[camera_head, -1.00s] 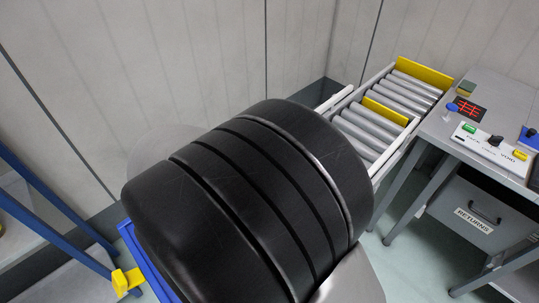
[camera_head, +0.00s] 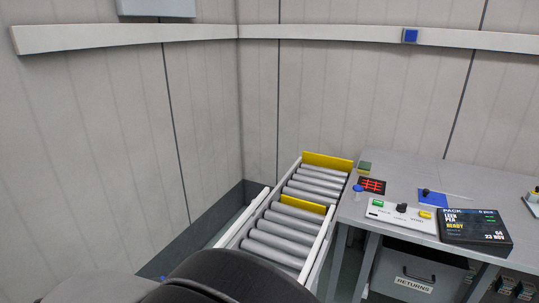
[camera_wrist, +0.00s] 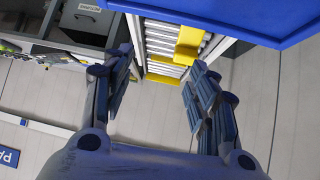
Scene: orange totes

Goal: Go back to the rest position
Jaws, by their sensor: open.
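My gripper (camera_wrist: 158,82) shows in the wrist view with its two dark fingers spread wide apart. Nothing is between the fingers, and they touch nothing that I can see. Beyond them is the roller conveyor (camera_wrist: 161,45) with yellow plates. In the head view only a black rounded part of my arm shows at the bottom edge; the gripper itself is out of that picture.
The roller conveyor (camera_head: 280,236) runs beside the grey bench (camera_head: 449,178). On the bench are a button panel (camera_head: 402,215) and a display (camera_head: 474,229); a RETURNS drawer (camera_head: 416,270) is below. A large blue surface (camera_wrist: 235,18) fills the wrist view's upper right.

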